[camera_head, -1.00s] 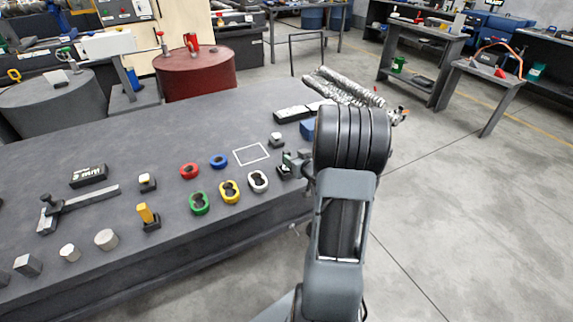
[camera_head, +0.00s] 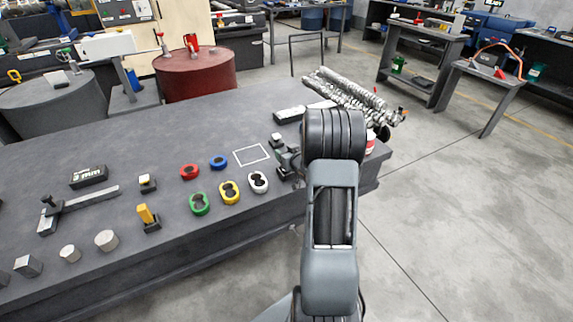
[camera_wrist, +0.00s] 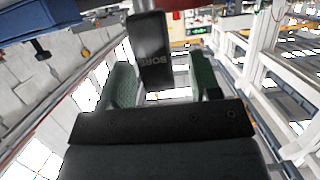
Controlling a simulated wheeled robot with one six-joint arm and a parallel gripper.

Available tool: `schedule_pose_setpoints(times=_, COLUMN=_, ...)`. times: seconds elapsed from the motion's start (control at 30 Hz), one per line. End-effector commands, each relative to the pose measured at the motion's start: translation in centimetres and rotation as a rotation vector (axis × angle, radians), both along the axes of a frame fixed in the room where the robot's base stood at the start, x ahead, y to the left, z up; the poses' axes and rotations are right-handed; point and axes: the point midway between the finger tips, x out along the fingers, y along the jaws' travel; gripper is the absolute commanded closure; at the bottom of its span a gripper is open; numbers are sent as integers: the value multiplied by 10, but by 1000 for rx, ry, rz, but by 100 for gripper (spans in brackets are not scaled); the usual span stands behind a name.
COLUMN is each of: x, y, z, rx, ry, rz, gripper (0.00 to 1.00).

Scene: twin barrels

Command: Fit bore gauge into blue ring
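The blue ring (camera_head: 218,162) lies flat on the grey table, right of the red ring (camera_head: 189,171). My gripper (camera_head: 288,158) is low at the table's right part, beside my arm and partly hidden by it. In the wrist view, its two green fingers (camera_wrist: 165,85) stand apart. A black block with "BORE" lettering, the bore gauge (camera_wrist: 152,50), is between them, close to the left finger. A light gap shows between it and the right finger, so the gripper looks open around it.
Green (camera_head: 199,203), yellow (camera_head: 229,191) and white (camera_head: 258,182) rings lie in front of the blue one. A white square outline (camera_head: 251,154) marks the table. A yellow-topped piece (camera_head: 148,217) and a caliper-like tool (camera_head: 75,207) stand left. Silver ribbed tubes (camera_head: 350,92) lie behind my arm.

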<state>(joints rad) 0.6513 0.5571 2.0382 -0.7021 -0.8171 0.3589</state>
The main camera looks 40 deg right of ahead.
Motion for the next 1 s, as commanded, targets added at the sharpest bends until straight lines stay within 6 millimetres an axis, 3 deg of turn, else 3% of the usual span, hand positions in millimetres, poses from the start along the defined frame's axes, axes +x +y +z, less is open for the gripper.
schedule_pose_setpoints(times=0.07, x=0, y=0, z=0, rx=0, ry=0, rz=0, gripper=50)
schedule_pose_setpoints(times=0.6, x=0, y=0, z=0, rx=0, ry=0, rz=0, gripper=100)
schedule_pose_setpoints(times=1.0, x=0, y=0, z=1, rx=-1, ry=-2, rz=0, gripper=100)
